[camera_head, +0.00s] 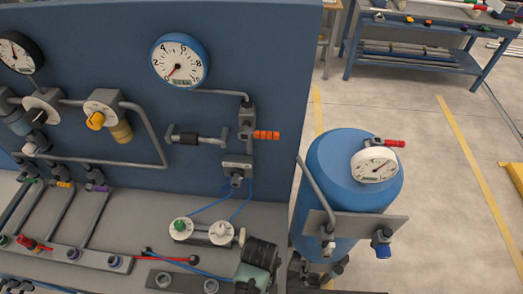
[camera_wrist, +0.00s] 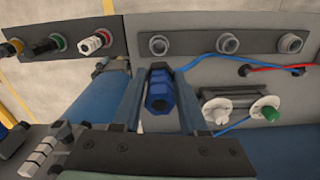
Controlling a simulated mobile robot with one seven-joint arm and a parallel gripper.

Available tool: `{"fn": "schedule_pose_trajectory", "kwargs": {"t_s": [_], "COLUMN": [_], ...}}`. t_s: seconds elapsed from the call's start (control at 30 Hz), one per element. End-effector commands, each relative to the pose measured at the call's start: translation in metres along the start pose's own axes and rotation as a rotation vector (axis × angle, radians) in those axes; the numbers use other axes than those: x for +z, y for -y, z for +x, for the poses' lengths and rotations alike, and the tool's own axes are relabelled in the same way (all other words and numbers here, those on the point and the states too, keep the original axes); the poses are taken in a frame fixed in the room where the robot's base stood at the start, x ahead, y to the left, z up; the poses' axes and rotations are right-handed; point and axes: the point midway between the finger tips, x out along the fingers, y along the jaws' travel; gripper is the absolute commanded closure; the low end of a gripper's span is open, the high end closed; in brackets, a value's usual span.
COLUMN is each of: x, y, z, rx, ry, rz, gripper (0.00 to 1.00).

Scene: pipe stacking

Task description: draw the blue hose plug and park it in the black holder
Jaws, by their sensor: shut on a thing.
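My gripper (camera_wrist: 159,80) is shut on the blue hose plug (camera_wrist: 158,92), which sits between the two fingers in the wrist view. A thin blue hose (camera_wrist: 215,58) runs from near the plug to the right. Beyond the plug is a dark plate with three round grey sockets (camera_wrist: 228,45). Another dark plate (camera_wrist: 58,45), with several coloured fittings, stands at the upper left. I cannot tell which is the black holder. In the head view part of my gripper (camera_head: 252,272) shows at the bottom edge, and the plug is hidden there.
A valve block with green and white knobs (camera_wrist: 235,104) stands to the right of the gripper. A red hose (camera_wrist: 285,68) crosses behind it. The blue tank (camera_head: 350,170) with a gauge stands right of the panel (camera_head: 220,20). Pipes and valves crowd the panel's left.

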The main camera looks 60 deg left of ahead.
Motion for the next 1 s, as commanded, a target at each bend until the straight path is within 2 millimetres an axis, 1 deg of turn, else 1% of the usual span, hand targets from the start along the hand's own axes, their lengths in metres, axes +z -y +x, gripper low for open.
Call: {"fn": "schedule_pose_trajectory", "kwargs": {"t_s": [0.27,0.7,0.83,1.0], "x": [0.0,0.0,0.0,0.0], "y": [0.0,-0.001,-0.001,-0.001], "z": [0.025,0.081,0.09,0.092], "rx": [0.0,0.0,0.0,0.0], "ry": [-0.001,0.0,-0.001,-0.001], "rz": [0.0,0.002,0.002,0.002], "gripper": [1.0,1.0,1.0,1.0]}}
